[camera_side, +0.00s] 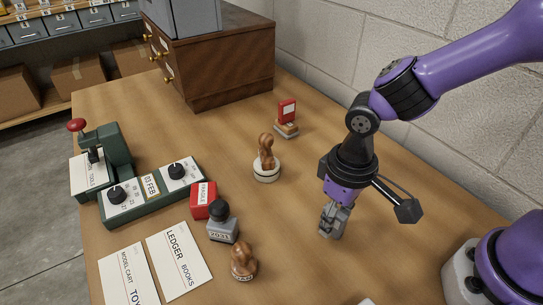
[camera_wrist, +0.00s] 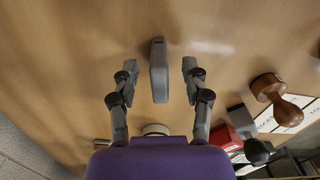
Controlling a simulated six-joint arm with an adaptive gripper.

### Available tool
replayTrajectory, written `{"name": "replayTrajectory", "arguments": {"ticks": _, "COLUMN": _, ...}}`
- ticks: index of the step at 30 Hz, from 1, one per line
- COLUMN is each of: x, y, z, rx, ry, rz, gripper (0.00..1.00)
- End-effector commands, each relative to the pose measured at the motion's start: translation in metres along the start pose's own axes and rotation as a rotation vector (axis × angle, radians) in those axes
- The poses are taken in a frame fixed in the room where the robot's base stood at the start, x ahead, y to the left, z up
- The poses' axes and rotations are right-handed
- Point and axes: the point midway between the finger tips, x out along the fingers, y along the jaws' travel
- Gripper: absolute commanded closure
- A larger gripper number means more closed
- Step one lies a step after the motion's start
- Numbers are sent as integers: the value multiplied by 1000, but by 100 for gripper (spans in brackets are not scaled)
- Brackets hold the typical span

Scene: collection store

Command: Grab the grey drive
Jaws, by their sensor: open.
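The grey drive (camera_wrist: 159,72) is a slim, upright-looking grey block in the middle of the wrist view. My gripper (camera_wrist: 160,68) is open, with one finger on each side of the drive. A gap shows between the drive and each finger, so neither seems to touch it. In the side view my gripper (camera_side: 334,220) points down low over the right part of the table. There the grey fingers and the drive blend together, and I cannot tell the drive apart.
A wooden-handled stamp (camera_side: 266,160) stands left of my gripper, with a red-topped stamp (camera_side: 287,118) behind it. A black-knobbed stamp (camera_side: 222,222), a red box (camera_side: 203,200), another wooden stamp (camera_side: 243,262) and cards (camera_side: 180,260) lie further left. A cabinet (camera_side: 230,60) stands at the back.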

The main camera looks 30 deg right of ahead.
Motion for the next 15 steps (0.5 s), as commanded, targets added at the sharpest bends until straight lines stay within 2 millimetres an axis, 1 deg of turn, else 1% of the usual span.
{"name": "replayTrajectory", "arguments": {"ticks": 1, "x": 8, "y": 0, "z": 1, "rx": 0, "ry": -5, "rz": 2, "gripper": 46}}
{"name": "replayTrajectory", "arguments": {"ticks": 4, "x": 18, "y": 0, "z": 0, "rx": 0, "ry": -2, "rz": 1, "gripper": 46}}
{"name": "replayTrajectory", "arguments": {"ticks": 6, "x": 21, "y": 0, "z": 0, "rx": 0, "ry": -1, "rz": 0, "gripper": 46}}
{"name": "replayTrajectory", "arguments": {"ticks": 11, "x": 21, "y": 0, "z": 0, "rx": 0, "ry": 1, "rz": 0, "gripper": 46}}
{"name": "replayTrajectory", "arguments": {"ticks": 12, "x": 21, "y": 0, "z": 0, "rx": 0, "ry": 1, "rz": 0, "gripper": 51}}
{"name": "replayTrajectory", "arguments": {"ticks": 14, "x": 21, "y": 0, "z": 0, "rx": 0, "ry": 1, "rz": 0, "gripper": 81}}
{"name": "replayTrajectory", "arguments": {"ticks": 15, "x": 21, "y": 0, "z": 0, "rx": 0, "ry": 1, "rz": 0, "gripper": 100}}
